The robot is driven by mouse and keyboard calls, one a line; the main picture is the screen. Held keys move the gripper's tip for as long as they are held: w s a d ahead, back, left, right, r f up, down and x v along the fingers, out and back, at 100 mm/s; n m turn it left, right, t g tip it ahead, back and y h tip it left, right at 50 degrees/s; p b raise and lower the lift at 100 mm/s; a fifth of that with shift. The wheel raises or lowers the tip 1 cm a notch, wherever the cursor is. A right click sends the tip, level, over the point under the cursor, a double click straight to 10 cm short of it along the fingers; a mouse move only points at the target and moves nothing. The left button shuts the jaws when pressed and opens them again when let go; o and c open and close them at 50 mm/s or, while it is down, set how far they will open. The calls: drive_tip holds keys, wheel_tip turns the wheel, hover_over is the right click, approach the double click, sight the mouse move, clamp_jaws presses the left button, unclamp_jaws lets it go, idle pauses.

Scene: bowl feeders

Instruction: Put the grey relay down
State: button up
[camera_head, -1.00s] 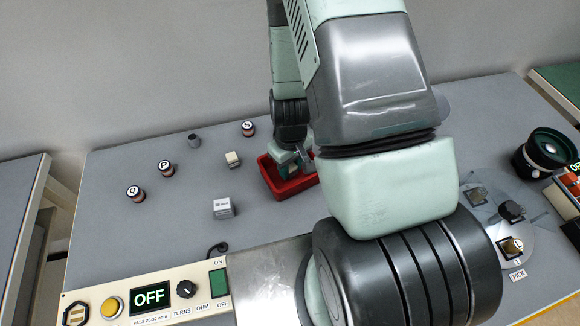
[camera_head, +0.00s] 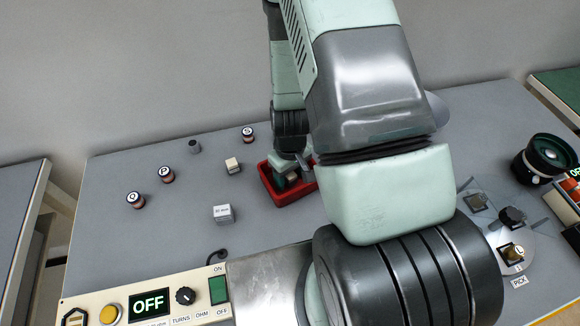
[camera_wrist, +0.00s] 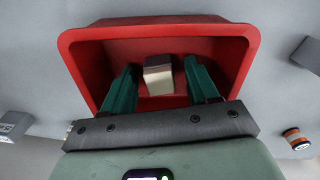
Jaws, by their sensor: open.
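I cannot tell whether the relay rests fully on the tray floor. In the head view my gripper (camera_head: 290,172) reaches down into the red tray (camera_head: 267,188), and the arm hides part of the tray.
Left of the tray stand a cream block (camera_head: 232,166), a labelled grey box (camera_head: 223,214), a dark cylinder (camera_head: 194,147) and spools P (camera_head: 167,175), Q (camera_head: 135,201) and S (camera_head: 248,134). A control panel reading OFF (camera_head: 148,303) lines the front. A round plate (camera_head: 515,245) is at right.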

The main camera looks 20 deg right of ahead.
wheel_tip(320, 180, up, 31)
drive_tip(key=s+m+t, duration=0.2)
drive_tip(key=t, duration=0.1)
drive_tip(key=s+r+m+t, duration=0.2)
drive_tip(key=s+r, duration=0.9)
drive_tip(key=r, duration=0.1)
drive_tip(key=shift+s+a+r+t, duration=0.15)
drive_tip(key=shift+s+a+t, duration=0.05)
drive_tip(key=shift+t, duration=0.1)
